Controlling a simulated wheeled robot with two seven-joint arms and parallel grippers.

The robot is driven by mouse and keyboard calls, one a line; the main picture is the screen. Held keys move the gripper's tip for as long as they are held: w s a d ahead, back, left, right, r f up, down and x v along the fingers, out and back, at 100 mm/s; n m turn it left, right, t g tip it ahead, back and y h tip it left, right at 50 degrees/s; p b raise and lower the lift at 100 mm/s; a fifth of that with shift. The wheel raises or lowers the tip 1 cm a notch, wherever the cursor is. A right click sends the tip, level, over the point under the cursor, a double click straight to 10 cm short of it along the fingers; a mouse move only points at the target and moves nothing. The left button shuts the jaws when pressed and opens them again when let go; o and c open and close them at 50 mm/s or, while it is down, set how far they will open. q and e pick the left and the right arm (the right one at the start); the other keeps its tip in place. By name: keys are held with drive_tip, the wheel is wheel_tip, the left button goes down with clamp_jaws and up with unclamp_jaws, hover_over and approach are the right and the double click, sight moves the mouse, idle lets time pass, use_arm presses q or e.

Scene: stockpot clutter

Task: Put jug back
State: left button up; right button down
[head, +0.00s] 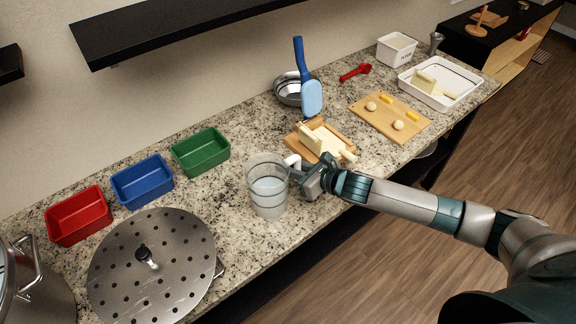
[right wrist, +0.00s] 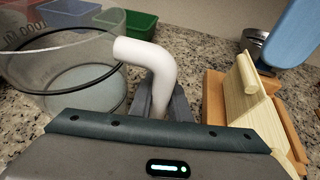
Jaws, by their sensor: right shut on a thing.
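A clear jug (head: 268,187) with a dark band and a white handle is at the middle of the granite counter, upright. My right gripper (head: 308,178) is shut on the jug's white handle (right wrist: 148,62), which rises between the fingers in the right wrist view. The jug's clear wall (right wrist: 72,66) fills the left of that view. I cannot tell whether the jug's base touches the counter. My left gripper does not show in the head view.
Red (head: 78,215), blue (head: 142,182) and green (head: 201,152) bins line the wall. A perforated steel lid (head: 180,262) lies front left beside a pot (head: 40,295). A wooden board with pale pieces (head: 335,131) is just behind the gripper. A steel bowl (head: 287,90) stands farther back.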

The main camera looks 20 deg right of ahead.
drive_tip(key=c, duration=1.7)
unclamp_jaws()
drive_tip(key=shift+o, duration=0.2)
drive_tip(key=shift+r, duration=0.1)
drive_tip(key=shift+s+d, duration=0.25)
drive_tip(key=shift+s, duration=0.1)
drive_tip(key=b+v, duration=0.3)
drive_tip(key=v, duration=0.8)
drive_tip(key=shift+r, duration=0.2)
